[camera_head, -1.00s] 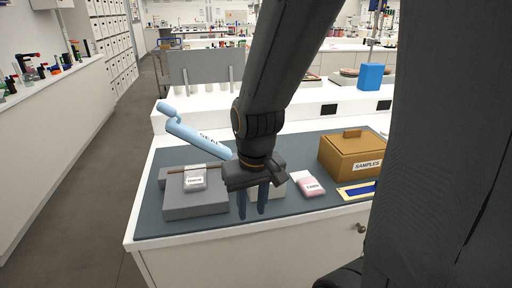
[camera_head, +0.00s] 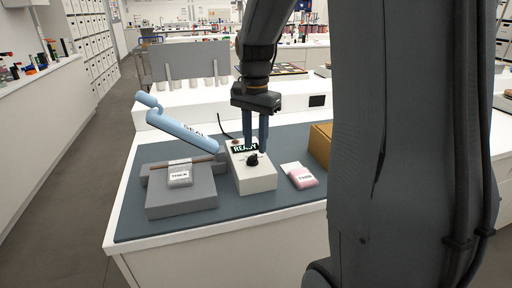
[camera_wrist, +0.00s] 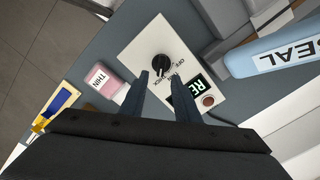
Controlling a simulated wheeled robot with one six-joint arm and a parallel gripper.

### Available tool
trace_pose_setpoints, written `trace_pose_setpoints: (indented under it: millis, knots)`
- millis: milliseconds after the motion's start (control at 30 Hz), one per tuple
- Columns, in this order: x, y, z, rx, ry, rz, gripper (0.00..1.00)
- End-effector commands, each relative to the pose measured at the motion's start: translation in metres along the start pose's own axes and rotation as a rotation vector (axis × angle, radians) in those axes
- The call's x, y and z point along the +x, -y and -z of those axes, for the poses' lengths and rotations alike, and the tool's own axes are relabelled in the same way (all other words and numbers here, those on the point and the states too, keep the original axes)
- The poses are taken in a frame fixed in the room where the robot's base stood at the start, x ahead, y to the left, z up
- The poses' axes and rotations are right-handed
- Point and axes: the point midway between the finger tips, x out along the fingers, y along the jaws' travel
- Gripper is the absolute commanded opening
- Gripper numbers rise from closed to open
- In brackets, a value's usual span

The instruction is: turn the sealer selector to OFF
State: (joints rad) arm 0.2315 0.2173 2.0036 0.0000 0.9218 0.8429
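The sealer control box (camera_head: 254,181) is a pale box on the dark mat, with a lit green READY display (camera_head: 245,148) and a black selector knob (camera_head: 253,159). In the wrist view the knob (camera_wrist: 161,66) has a white pointer line and printed labels beside it, one reading OFF; which label it points at is hard to tell. My gripper (camera_head: 256,148) is above the box, pointing down, with its fingers apart and nothing between them. In the wrist view the fingertips (camera_wrist: 156,72) are close to the knob, apparently not around it.
The grey sealer (camera_head: 180,197) with its raised blue SEAL arm (camera_head: 184,130) stands left of the box, a THICK pouch (camera_head: 180,176) on it. A pink THIN pouch (camera_head: 302,176) lies to the right, near a brown box (camera_head: 320,143).

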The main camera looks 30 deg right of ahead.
Motion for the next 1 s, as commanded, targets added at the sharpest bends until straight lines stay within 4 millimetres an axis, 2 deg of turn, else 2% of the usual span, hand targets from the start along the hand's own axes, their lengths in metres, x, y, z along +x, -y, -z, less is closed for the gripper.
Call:
trace_pose_setpoints:
  millis: [200, 533, 567, 700, 1000]
  knots:
    - [0.023, 0.0, 0.0, -0.001, 0.001, -0.001, 0.29]
    - [0.027, 0.0, 0.0, -0.002, -0.001, 0.001, 0.29]
    - [0.027, 0.0, 0.0, -0.002, -0.001, 0.001, 0.26]
    - [0.027, 0.0, 0.0, -0.002, -0.001, 0.001, 0.02]
    - [0.027, -0.001, 0.001, -0.012, -0.001, 0.0, 0.0]
